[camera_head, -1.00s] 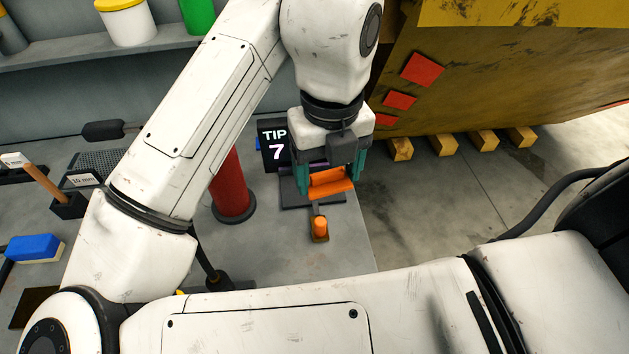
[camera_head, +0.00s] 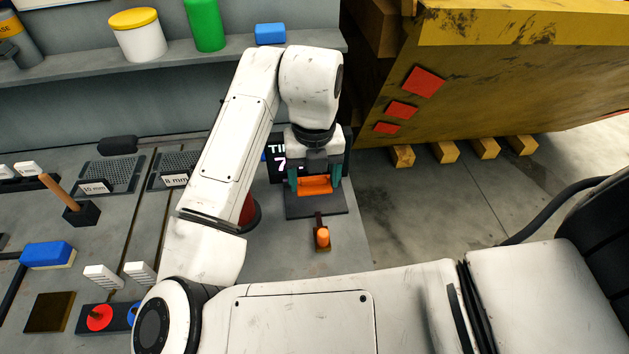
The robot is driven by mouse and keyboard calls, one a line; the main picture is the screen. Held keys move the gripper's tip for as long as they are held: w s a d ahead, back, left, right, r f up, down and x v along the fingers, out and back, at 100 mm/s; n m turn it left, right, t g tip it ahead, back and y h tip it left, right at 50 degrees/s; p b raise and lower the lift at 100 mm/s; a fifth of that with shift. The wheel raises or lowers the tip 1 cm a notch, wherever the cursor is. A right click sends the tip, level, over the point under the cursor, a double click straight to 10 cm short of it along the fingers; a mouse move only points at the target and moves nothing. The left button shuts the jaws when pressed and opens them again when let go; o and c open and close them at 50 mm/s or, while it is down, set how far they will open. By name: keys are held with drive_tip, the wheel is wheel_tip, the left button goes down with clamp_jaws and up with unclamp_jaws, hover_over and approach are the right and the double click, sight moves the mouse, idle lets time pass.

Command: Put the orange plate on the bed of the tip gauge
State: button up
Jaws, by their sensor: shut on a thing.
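My gripper (camera_head: 314,185) has teal fingers and is shut on the orange plate (camera_head: 315,186). The plate sits between the fingers, over the dark flat bed of the tip gauge (camera_head: 322,209). I cannot tell whether the plate touches the bed. The gauge's dark display (camera_head: 277,165) stands behind, partly hidden by my arm and gripper, with part of "TIP" and a 7 showing. An orange knob on a small brown base (camera_head: 322,238) is in front of the bed.
A red cylinder (camera_head: 248,211) stands left of the gauge, mostly behind my arm. A large yellow container (camera_head: 480,80) is beyond the bench's right edge.

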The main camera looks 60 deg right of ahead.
sight(315, 186)
drive_tip(key=shift+w+d+f, duration=0.2)
drive_tip(key=shift+d+f, duration=0.25)
drive_tip(key=shift+f, duration=0.1)
drive_tip(key=shift+w+d+f, duration=0.2)
drive_tip(key=shift+d+f, duration=0.25)
drive_tip(key=shift+f, duration=0.1)
drive_tip(key=shift+f+p, duration=0.35)
drive_tip(key=shift+f, duration=1.25)
drive_tip(key=shift+f, duration=0.2)
drive_tip(key=o, duration=1.1)
drive_tip(key=shift+r, duration=0.15)
wheel_tip(315, 186, up, 12)
drive_tip(key=shift+r+b, duration=0.1)
drive_tip(key=shift+b, duration=0.4)
